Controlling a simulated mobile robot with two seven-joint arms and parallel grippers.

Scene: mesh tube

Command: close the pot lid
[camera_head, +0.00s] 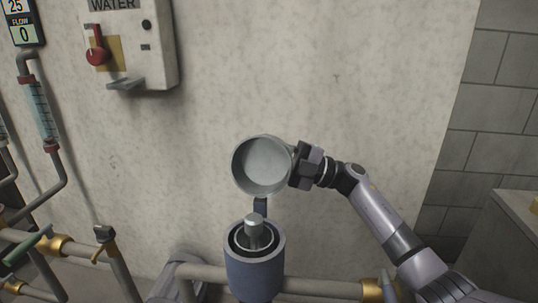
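The pot (275,270) is a blue-grey cylinder at the bottom centre, with a metal knob-like part inside its open top. Its round grey lid (260,165) stands raised above and behind it, with its hollow inner face toward me. A dark hinge piece (260,207) shows between lid and pot. My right gripper (297,163) comes in from the right and is at the lid's right rim. Its fingertips are partly hidden by the rim, so I cannot tell whether it grips the lid or only touches it. My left gripper is not in view.
Pipes with brass fittings (57,245) run along the lower left. A pipe (325,288) passes beside the pot. A water control box (135,45) with a red lever is on the wall behind. A grey cabinet (505,245) stands at the right.

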